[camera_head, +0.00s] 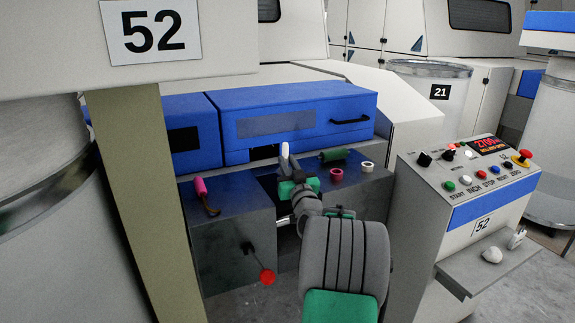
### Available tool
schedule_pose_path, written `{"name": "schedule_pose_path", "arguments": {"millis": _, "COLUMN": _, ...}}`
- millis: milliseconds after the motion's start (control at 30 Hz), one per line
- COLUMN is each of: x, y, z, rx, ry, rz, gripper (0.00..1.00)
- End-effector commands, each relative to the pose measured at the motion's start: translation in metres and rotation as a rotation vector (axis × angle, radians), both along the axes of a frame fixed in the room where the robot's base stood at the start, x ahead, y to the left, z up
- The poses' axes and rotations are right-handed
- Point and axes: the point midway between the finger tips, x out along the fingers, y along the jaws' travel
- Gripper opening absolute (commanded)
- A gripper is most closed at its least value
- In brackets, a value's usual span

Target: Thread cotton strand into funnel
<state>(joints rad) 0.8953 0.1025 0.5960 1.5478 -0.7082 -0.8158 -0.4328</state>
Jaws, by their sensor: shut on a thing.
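My gripper (286,172) is at the middle of the picture, over the dark table in front of the blue machine cover. It is shut on a white cotton strand (285,151), a short piece of which sticks up above the fingers. The strand's upper end is in front of the blue cover's lower edge, near a dark opening (262,153). I cannot make out a funnel; it may be hidden behind my gripper or in the dark opening. My arm covers the table below the gripper.
The dark table (230,225) holds a pink-handled tool (202,190) at left, a green roller (333,155), a pink ring (336,174) and a white-pink ring (367,167) at right. A blue cover (290,105) stands behind. A control panel (475,175) stands right, a post (140,190) left.

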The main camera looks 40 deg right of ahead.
Motion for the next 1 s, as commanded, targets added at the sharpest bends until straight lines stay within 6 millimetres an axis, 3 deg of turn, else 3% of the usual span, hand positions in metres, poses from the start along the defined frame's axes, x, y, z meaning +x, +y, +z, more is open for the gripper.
{"name": "schedule_pose_path", "arguments": {"millis": 100, "x": 0.0002, "y": 0.0001, "z": -0.0089, "rx": 0.000, "ry": -0.001, "rz": 0.000, "gripper": 0.00}}
{"name": "schedule_pose_path", "arguments": {"millis": 433, "x": 0.0001, "y": 0.0002, "z": -0.0091, "rx": 0.000, "ry": 0.000, "rz": 0.000, "gripper": 0.00}}
{"name": "schedule_pose_path", "arguments": {"millis": 467, "x": 0.0001, "y": 0.0002, "z": -0.0090, "rx": 0.000, "ry": 0.000, "rz": 0.000, "gripper": 0.20}}
{"name": "schedule_pose_path", "arguments": {"millis": 700, "x": 0.0001, "y": 0.0002, "z": -0.0092, "rx": 0.000, "ry": 0.000, "rz": 0.000, "gripper": 0.40}}
{"name": "schedule_pose_path", "arguments": {"millis": 767, "x": 0.0001, "y": 0.0002, "z": -0.0092, "rx": 0.000, "ry": 0.000, "rz": 0.000, "gripper": 0.44}}
{"name": "schedule_pose_path", "arguments": {"millis": 1000, "x": -0.0005, "y": 0.0003, "z": -0.0097, "rx": 0.000, "ry": 0.000, "rz": 0.000, "gripper": 0.45}}
